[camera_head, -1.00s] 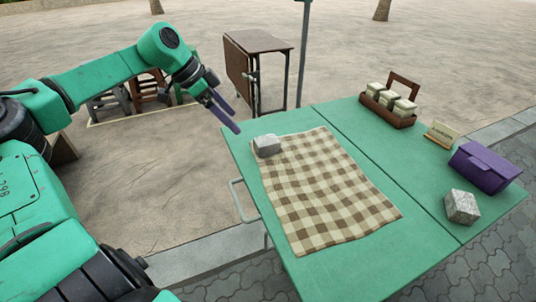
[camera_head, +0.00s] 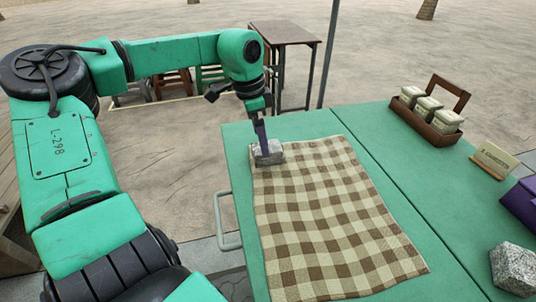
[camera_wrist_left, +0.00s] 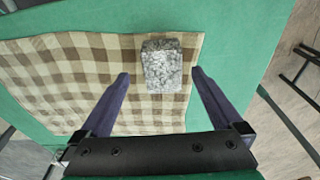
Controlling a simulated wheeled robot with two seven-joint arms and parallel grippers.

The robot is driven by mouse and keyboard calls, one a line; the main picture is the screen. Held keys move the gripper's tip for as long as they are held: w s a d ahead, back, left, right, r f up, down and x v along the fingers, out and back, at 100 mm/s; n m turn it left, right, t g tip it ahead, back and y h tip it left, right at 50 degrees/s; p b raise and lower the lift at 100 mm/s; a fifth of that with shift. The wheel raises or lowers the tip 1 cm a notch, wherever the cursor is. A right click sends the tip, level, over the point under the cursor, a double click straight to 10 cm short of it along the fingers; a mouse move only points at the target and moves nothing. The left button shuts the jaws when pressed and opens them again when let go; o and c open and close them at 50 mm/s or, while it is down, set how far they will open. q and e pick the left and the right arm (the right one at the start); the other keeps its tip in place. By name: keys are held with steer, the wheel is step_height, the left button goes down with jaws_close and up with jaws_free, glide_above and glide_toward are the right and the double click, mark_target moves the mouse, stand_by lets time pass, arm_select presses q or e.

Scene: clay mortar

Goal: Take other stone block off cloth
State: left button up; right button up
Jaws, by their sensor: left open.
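A grey stone block (camera_head: 268,153) lies on the far left corner of the brown and cream checked cloth (camera_head: 330,220). My left gripper (camera_head: 262,138) points down right at this block in the head view. In the left wrist view the open fingers (camera_wrist_left: 160,80) stand to either side of the stone block (camera_wrist_left: 162,66), with gaps between them and the block, which lies a little beyond the fingertips. A second stone block (camera_head: 513,268) sits off the cloth on the green table at the right. My right gripper is not in view.
The green table (camera_head: 395,165) carries a brown caddy with several jars (camera_head: 428,112), a small sign (camera_head: 494,160) and a purple box (camera_head: 522,202) at the right. A metal handle (camera_head: 228,222) sticks out from the table's left edge. Bare tabletop lies between cloth and caddy.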

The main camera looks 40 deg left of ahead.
mark_target(276, 151)
arm_select(q)
steer(key=f, duration=0.1)
steer(key=w+f, duration=0.1)
steer(key=f, duration=0.1)
steer(key=f+b, duration=0.1)
steer(key=f, duration=0.1)
steer(key=shift+w+d+f, duration=0.1)
steer(key=shift+w+d, duration=0.25)
steer(key=shift+s, duration=0.1)
steer(key=shift+c, duration=0.6)
jaws_close()
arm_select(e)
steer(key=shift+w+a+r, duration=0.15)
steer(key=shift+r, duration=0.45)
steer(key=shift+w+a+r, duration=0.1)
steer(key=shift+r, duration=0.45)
arm_select(q)
steer(key=shift+r, duration=0.25)
